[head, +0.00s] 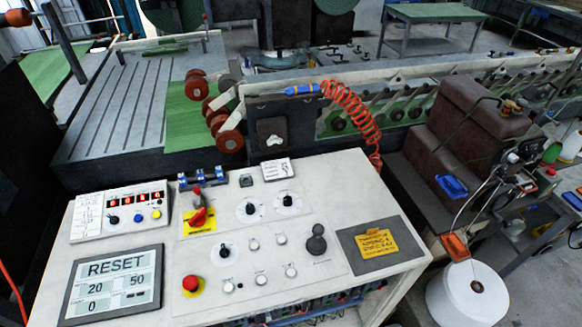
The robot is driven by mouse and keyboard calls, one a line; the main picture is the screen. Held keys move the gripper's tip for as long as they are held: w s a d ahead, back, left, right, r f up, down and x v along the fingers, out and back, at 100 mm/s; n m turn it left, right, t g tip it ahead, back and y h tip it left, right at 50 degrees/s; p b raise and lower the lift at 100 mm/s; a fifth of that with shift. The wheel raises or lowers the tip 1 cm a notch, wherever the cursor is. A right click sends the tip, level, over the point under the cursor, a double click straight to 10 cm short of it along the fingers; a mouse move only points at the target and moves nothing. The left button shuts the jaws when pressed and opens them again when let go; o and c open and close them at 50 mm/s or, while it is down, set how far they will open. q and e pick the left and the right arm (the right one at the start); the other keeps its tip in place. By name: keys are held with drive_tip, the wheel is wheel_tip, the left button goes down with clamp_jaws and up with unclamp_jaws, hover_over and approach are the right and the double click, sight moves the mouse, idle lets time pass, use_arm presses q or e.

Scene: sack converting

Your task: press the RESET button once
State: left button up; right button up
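The word RESET stands in large letters across the top of a light grey, dark-framed panel (113,284) at the front left of the white control console (340,205). Below it are boxes with 20, 50 and 0. I cannot tell whether this lettering is itself a pressable button. Behind it is a white counter box (120,211) with red digits, a black knob, and a blue and a yellow button. Several small white buttons (261,279) sit in the console's middle; their labels are too small to read. Neither of my grippers is in view.
A red mushroom button (190,284) on yellow and a red rotary handle (197,216) stand up near the RESET panel. A black knobbed lever (316,242) and an orange note (376,243) are to the right. A coiled orange hose (352,112) hangs behind the console.

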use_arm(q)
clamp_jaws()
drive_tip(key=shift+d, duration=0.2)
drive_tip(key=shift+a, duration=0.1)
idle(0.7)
